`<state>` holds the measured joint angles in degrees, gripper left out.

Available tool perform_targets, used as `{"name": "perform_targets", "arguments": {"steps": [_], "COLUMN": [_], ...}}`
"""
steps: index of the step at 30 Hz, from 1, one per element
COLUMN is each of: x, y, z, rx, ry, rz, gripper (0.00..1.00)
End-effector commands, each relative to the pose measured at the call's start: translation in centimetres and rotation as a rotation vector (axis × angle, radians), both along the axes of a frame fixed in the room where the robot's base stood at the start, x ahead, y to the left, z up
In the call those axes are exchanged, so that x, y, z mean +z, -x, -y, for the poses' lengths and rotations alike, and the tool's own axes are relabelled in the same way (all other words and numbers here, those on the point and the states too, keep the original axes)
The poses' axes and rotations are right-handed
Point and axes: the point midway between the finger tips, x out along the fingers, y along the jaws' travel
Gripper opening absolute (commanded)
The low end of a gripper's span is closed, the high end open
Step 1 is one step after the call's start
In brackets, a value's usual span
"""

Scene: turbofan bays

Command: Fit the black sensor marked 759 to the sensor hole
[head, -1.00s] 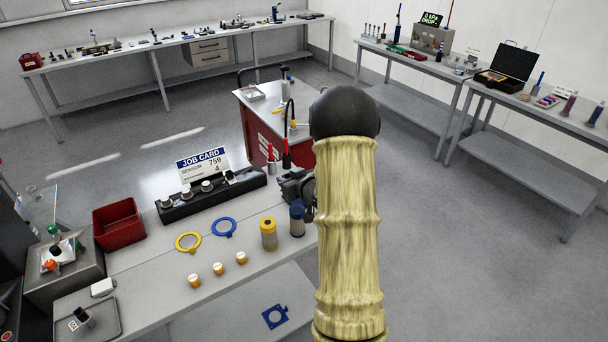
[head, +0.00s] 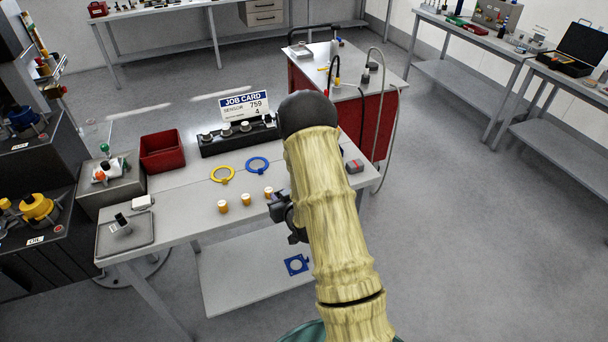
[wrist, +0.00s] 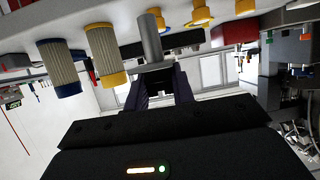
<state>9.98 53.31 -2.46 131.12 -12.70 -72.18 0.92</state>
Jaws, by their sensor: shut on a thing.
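My gripper (wrist: 158,88) is shut on a sensor (wrist: 151,42), seen in the wrist view as a grey cylinder with a wider collar between the dark fingers. Its marking and the part inside the jaws are hidden. In the head view my gripper (head: 285,215) is mostly behind my pale arm, over the right part of the bench, and the held piece cannot be made out. The job card (head: 244,104) reads SENSOR 759 and 4. It stands behind a black rack (head: 222,146) with several pale-topped pieces. I cannot identify the sensor hole.
The bench (head: 190,205) holds a red bin (head: 162,152), yellow ring (head: 222,174), blue ring (head: 257,164), several orange-and-white caps and a grey tray (head: 140,240). Blue (wrist: 58,66) and yellow (wrist: 104,55) filters show near my gripper. Dark equipment (head: 45,260) stands left. Floor is clear at right.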

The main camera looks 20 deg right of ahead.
Motion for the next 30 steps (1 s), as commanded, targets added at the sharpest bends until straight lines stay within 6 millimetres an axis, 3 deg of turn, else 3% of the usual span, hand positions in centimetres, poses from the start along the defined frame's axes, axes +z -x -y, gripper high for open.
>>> {"name": "perform_targets", "arguments": {"steps": [1, 6, 11, 15, 30], "x": [-2.4, -7.3, -10.4, -11.1, -10.9], "y": [0.7, 3.5, 6.0, 6.9, 6.9], "z": [-1.5, -5.0, -7.1, -7.8, -8.3], "rx": [0.004, -0.009, -0.017, -0.019, -0.012], "ry": [-0.003, 0.0, -0.001, -0.001, -0.002], "rz": [-0.008, -0.009, -0.005, 0.0, 0.001], "gripper": [0.01, 0.01, 0.01, 0.01, 0.01]}}
